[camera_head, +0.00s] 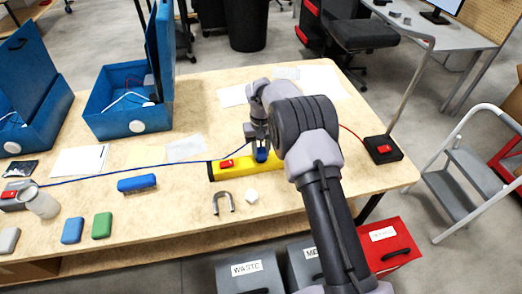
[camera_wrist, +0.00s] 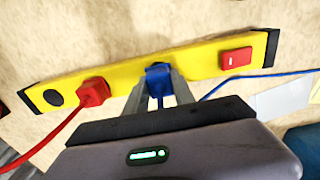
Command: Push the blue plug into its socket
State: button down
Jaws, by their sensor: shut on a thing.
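A yellow power strip (camera_head: 216,173) lies on the wooden table; in the wrist view the strip (camera_wrist: 200,65) runs across the picture. It has a red switch (camera_wrist: 236,58), a red plug (camera_wrist: 93,92) seated in it, and a round black socket (camera_wrist: 54,98) near one end. My gripper (camera_head: 258,146) is shut on the blue plug (camera_head: 262,155). In the wrist view my fingers (camera_wrist: 157,90) hold the blue plug (camera_wrist: 158,75) from both sides, over the middle of the strip. The socket under the plug is hidden; I cannot tell how deep the plug sits.
A blue cable (camera_head: 120,175) runs left across the table. A red cable leads to a black box with a red switch (camera_head: 384,150). A grey horseshoe magnet (camera_head: 222,204) and a white nut-like piece (camera_head: 251,196) lie before the strip. Blue cases (camera_head: 120,115) stand behind left.

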jog(key=shift+f+b, duration=0.3)
jog(key=shift+f, duration=0.25)
jog(key=c, duration=1)
grip_release()
jog(key=shift+o, duration=0.2)
jog(key=shift+r, duration=0.1)
notch_tip(320, 180, up, 17)
jog(key=p, duration=0.5)
jog(key=shift+r, duration=0.15)
